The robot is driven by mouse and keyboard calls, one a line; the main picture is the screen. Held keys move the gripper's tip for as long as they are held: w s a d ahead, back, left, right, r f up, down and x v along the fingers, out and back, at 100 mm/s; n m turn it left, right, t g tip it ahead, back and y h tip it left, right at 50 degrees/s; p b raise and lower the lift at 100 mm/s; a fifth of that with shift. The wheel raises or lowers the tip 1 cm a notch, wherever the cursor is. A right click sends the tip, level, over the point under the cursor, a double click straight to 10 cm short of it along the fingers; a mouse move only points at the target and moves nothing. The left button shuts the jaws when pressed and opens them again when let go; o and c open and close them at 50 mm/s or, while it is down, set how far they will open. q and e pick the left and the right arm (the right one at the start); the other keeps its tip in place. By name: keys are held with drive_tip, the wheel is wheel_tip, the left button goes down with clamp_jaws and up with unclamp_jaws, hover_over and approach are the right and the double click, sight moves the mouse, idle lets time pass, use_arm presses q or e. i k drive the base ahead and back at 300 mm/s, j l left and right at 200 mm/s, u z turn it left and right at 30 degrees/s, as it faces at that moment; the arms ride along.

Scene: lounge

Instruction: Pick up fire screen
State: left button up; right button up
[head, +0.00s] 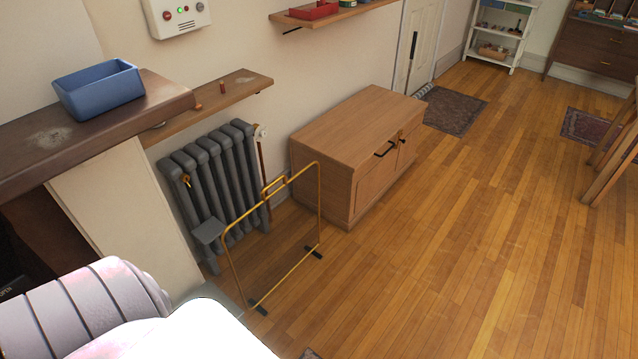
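The fire screen (276,236) stands upright on the wooden floor in the head view, left of the middle. It has a thin gold frame around a see-through panel, a small raised handle (274,187) on its top bar, and dark feet at its two lower corners. A pale, rounded part of my own arm fills the lower left corner, in front of the screen's near end. Neither of my grippers' fingers shows, so nothing is seen touching the screen.
A grey radiator (212,178) stands behind the screen, and a wooden cabinet (352,152) stands beyond its far end. A dark mantel shelf (60,148) with a blue bin (99,89) is at the left.

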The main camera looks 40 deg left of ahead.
sight(262, 246)
drive_tip(key=i+u, duration=0.4)
drive_tip(key=i+l+u, duration=0.4)
drive_tip(key=i, duration=0.2)
drive_tip(key=j, duration=0.1)
